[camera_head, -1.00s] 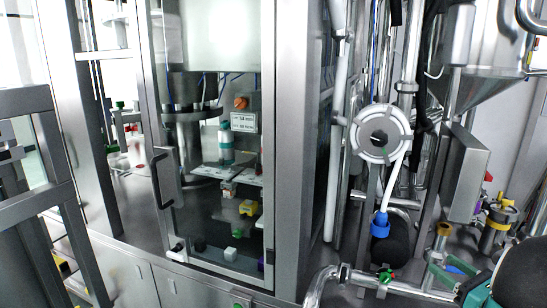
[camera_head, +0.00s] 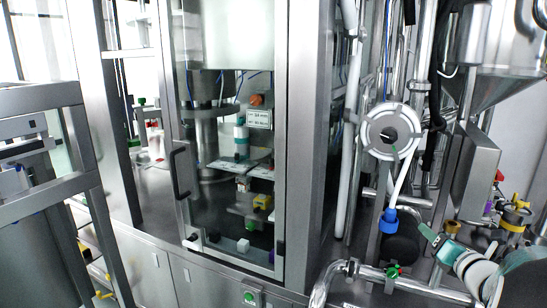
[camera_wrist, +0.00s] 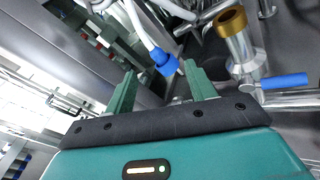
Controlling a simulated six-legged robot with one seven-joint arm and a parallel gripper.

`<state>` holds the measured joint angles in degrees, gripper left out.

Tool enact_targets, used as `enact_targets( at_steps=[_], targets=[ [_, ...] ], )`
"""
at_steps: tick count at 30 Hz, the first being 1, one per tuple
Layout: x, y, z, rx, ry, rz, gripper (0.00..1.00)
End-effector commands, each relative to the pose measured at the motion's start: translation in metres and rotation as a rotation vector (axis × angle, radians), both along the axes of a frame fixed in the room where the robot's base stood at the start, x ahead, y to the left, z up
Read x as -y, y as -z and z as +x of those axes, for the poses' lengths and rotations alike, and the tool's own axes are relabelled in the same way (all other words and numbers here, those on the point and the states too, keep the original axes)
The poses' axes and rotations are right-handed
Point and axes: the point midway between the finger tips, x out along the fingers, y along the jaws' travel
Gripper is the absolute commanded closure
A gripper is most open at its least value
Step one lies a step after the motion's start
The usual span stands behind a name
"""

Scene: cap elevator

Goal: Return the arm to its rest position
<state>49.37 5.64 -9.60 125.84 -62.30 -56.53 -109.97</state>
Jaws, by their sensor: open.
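My gripper (camera_wrist: 160,68) shows in the wrist view with its two green fingers spread apart and nothing between them. Its teal body fills the bottom of that view. In the head view, my arm is at the lower right edge, and my gripper (camera_head: 437,240) is in front of the pipework there, partly seen at a slant. A blue hose fitting (camera_wrist: 165,61) appears beyond the fingertips in the wrist view. I cannot tell the exact gap to it.
A glass-doored machine cabinet (camera_head: 230,200) with a black handle (camera_head: 178,172) stands left of centre. A white hose reel (camera_head: 390,132) hangs above the blue fitting (camera_head: 388,221). A curved steel pipe (camera_head: 400,284) runs low near my arm. A metal frame (camera_head: 45,205) stands at the far left.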

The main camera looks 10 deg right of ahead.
Motion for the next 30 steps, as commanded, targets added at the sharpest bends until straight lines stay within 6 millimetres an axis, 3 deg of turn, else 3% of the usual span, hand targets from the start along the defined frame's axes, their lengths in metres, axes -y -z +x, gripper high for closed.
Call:
enact_targets(
  at_steps=[3,7,14,20,24,27,30],
  targets=[
    [-0.029,-0.022,0.019,0.025,0.11,0.23,0.45],
    [-0.066,-0.036,0.027,0.064,0.258,0.562,0.45],
    [-0.154,-0.033,0.009,0.112,0.522,1.194,0.45],
    [-0.251,-0.01,-0.035,0.078,0.802,1.725,0.45],
    [-0.32,0.01,-0.082,0.003,1.052,2.02,0.45],
    [-0.357,0.021,-0.114,-0.052,1.222,2.141,0.45],
    [-0.377,0.027,-0.135,-0.086,1.336,2.196,0.45]
  ],
)
